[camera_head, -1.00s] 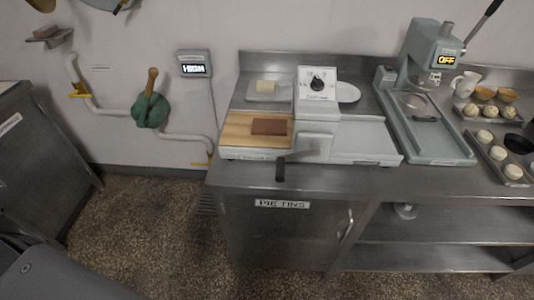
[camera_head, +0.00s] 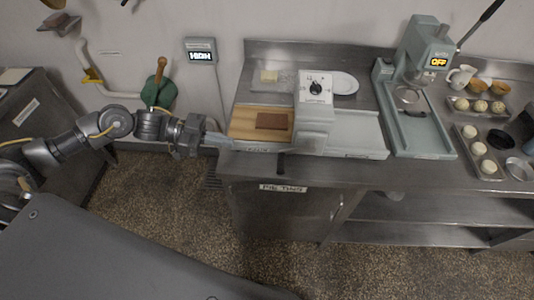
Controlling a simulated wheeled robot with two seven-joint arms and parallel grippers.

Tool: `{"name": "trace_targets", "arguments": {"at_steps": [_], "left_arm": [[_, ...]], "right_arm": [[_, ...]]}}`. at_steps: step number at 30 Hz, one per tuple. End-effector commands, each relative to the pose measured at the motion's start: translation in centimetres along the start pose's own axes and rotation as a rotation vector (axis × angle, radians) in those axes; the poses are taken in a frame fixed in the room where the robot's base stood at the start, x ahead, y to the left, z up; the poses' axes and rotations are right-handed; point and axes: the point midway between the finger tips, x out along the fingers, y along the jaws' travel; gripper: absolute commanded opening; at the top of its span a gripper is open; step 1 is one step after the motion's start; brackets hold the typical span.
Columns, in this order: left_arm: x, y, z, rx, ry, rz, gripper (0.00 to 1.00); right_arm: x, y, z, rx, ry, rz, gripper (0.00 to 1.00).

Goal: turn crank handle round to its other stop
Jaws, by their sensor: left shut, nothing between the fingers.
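The dough machine (camera_head: 316,122) stands on the steel counter, with a dial (camera_head: 316,87) on its raised middle housing. A wooden board (camera_head: 243,124) with a brown slab (camera_head: 273,121) on it is at its left end. My left gripper (camera_head: 222,138) reaches in from the left and is shut and empty. Its tips are by the machine's front left corner, near the board; I cannot tell whether they touch. My right gripper is not in view.
A green press (camera_head: 430,118) reading OFF stands to the right, beside trays of dough balls (camera_head: 479,147). A green valve with a wooden handle (camera_head: 158,77) and a HIGH display (camera_head: 201,51) are on the wall. The floor (camera_head: 170,215) before the counter is clear.

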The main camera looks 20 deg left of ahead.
Motion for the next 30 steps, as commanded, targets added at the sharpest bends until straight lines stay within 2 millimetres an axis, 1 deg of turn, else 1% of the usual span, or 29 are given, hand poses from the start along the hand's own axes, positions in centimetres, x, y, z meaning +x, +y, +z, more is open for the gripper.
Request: {"name": "trace_targets", "arguments": {"at_steps": [2, 5, 8, 10, 14, 18, 23, 25, 30], "left_arm": [[0.1, 0.5, -0.2, -0.011, 0.003, 0.018, 0.0], [0.2, 0.6, -0.3, -0.013, 0.004, 0.019, 0.0], [0.8, 0.5, -0.4, -0.012, 0.007, 0.018, 0.0], [1.6, 0.5, -0.6, -0.012, 0.008, 0.017, 0.0], [4.0, 0.5, -0.8, -0.011, 0.009, 0.018, 0.0], [7.0, 0.5, -0.9, -0.011, 0.008, 0.017, 0.0], [10.1, 0.6, -0.8, -0.011, 0.007, 0.016, 0.0], [10.9, 0.6, 0.2, -0.014, 0.004, 0.015, 0.0], [12.3, 0.6, 1.7, -0.012, 0.004, 0.015, 0.0]], "right_arm": [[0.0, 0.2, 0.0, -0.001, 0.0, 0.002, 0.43], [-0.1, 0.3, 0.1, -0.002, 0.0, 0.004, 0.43], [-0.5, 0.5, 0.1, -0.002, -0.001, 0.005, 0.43], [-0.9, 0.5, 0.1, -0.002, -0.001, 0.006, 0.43], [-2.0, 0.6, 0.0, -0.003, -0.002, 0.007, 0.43], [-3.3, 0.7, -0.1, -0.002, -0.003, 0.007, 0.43], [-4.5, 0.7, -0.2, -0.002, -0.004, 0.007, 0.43], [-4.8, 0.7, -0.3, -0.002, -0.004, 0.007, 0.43], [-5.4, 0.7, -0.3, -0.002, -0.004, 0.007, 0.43]]}}
